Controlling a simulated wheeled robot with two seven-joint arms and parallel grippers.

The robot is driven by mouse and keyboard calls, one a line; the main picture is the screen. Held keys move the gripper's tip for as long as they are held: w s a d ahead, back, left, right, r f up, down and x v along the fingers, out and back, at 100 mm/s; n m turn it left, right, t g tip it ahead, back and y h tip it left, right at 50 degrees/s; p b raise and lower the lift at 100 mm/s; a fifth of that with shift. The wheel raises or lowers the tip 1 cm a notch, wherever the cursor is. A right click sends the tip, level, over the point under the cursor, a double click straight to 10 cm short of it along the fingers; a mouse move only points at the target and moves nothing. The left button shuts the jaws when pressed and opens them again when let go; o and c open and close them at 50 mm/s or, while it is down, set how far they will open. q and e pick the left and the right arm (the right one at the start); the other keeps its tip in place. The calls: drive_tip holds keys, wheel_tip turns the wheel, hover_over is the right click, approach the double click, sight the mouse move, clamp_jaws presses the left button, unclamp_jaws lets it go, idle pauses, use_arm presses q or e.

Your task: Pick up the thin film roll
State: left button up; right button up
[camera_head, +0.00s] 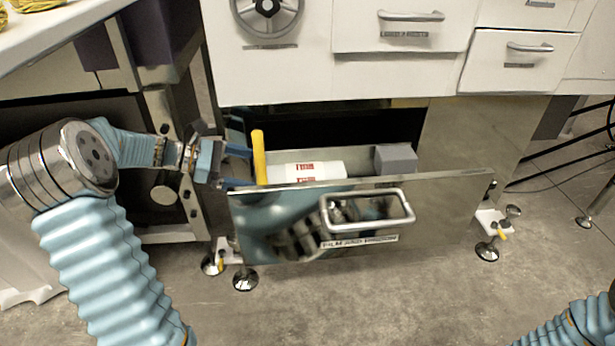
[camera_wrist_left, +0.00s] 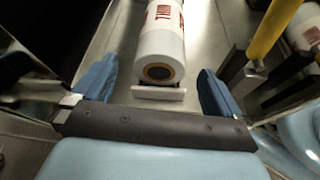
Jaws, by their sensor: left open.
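The film roll (camera_head: 308,172) is white with red print and lies in the open lower drawer. In the left wrist view the film roll (camera_wrist_left: 163,40) points its dark-cored end at my gripper. My left gripper (camera_head: 243,167) is at the drawer's left end, behind its front panel. In the left wrist view my left gripper (camera_wrist_left: 158,75) is open, with one blue finger to each side of the roll's near end and no contact visible. The roll's lower side is hidden by the drawer front in the head view. My right gripper is not in view.
A yellow-handled tool (camera_head: 259,157) stands close beside my gripper. A grey block (camera_head: 396,158) sits at the drawer's right end. The white cabinet (camera_head: 300,75) overhangs the drawer.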

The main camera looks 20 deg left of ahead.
sight(283, 177)
use_arm(q)
drive_tip(key=x, duration=0.5)
drive_tip(key=shift+b, duration=0.35)
drive_tip(key=b+x, duration=0.1)
drive_tip(key=x, duration=0.4)
drive_tip(key=shift+s+f, duration=0.15)
drive_tip(key=c, duration=1.3)
